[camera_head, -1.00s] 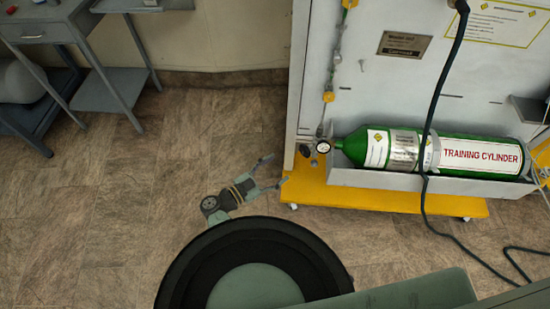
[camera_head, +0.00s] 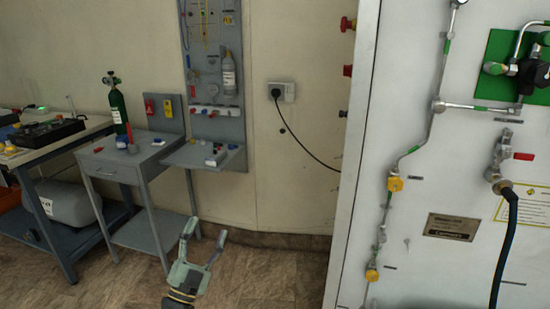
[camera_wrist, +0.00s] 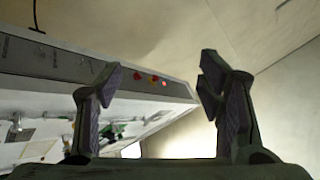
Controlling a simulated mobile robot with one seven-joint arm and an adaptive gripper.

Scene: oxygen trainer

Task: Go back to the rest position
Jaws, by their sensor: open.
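My gripper (camera_head: 204,238) shows at the bottom of the head view, raised over the floor, with its two fingers spread and nothing between them. In the wrist view my gripper (camera_wrist: 160,95) also shows as two dark fingers wide apart with an empty gap. Beyond the fingers, the wrist view shows the tilted white trainer panel (camera_wrist: 60,125) at the left and a bare wall at the right. My gripper is apart from everything around it in the head view.
The white trainer panel (camera_head: 410,210) with pipes and a black hose (camera_head: 499,250) fills the right. A grey side table (camera_head: 130,160) with a small green cylinder (camera_head: 118,108) and a workbench (camera_head: 60,140) stand at left. Bare floor (camera_head: 270,275) lies between.

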